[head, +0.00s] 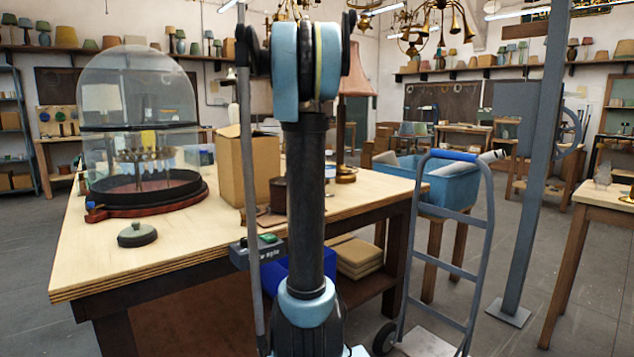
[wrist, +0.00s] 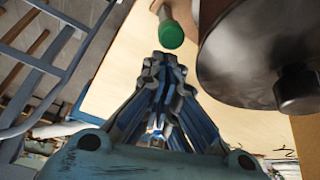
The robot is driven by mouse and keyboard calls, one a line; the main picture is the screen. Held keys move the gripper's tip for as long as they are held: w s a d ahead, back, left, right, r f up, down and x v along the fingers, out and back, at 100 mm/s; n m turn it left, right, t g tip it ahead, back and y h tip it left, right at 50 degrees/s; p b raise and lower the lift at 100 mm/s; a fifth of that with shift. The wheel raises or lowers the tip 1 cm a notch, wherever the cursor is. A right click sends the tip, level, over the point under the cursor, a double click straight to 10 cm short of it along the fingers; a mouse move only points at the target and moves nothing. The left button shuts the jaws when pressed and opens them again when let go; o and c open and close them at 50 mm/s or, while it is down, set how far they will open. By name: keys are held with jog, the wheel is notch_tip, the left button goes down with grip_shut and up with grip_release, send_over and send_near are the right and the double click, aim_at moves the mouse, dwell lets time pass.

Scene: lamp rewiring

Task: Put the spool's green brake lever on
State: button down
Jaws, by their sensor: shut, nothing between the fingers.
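In the wrist view, a lever with a rounded green tip (wrist: 171,34) stands just beyond my gripper (wrist: 165,62). A short pale stem shows behind the tip. My gripper is shut and empty, its fingertips close to the green tip; a small gap seems to lie between them. A large dark metal round body (wrist: 250,55), perhaps part of the spool, fills the upper right of the wrist view, with a dark knob (wrist: 296,88) on it. I cannot tell whether the lever is on or off. In the head view my arm hides the gripper and the lever.
The wooden workbench (head: 85,245) carries a glass dome (head: 125,90) on a red base, a green-grey round lid (head: 137,235) and an open cardboard box (head: 245,170). A hand truck (head: 455,230), a blue tub (head: 455,185) and a metal post (head: 535,160) stand on the right.

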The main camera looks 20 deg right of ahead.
jog(key=shift+w, duration=0.1)
notch_tip(320, 180, up, 9)
jog(key=a, duration=0.3)
jog(key=shift+s, duration=0.35)
dwell(0.3)
jog(key=shift+f, duration=0.1)
jog(key=s+a+f+n+y, duration=0.1)
jog(key=s+a+f+n, duration=0.2)
jog(key=s+a+f, duration=0.3)
jog(key=s+a+f+n+y, duration=0.2)
jog(key=s+a+f, duration=0.5)
jog(key=s+f, duration=0.7)
jog(key=s+a+f+n+y, duration=0.1)
jog(key=s+a+f+n, duration=0.4)
jog(key=s+f, duration=0.5)
jog(key=s+a, duration=0.2)
jog(key=s, duration=0.4)
jog(key=shift+f+g+y, duration=0.3)
jog(key=shift+f+g, duration=0.1)
jog(key=shift+a, duration=0.1)
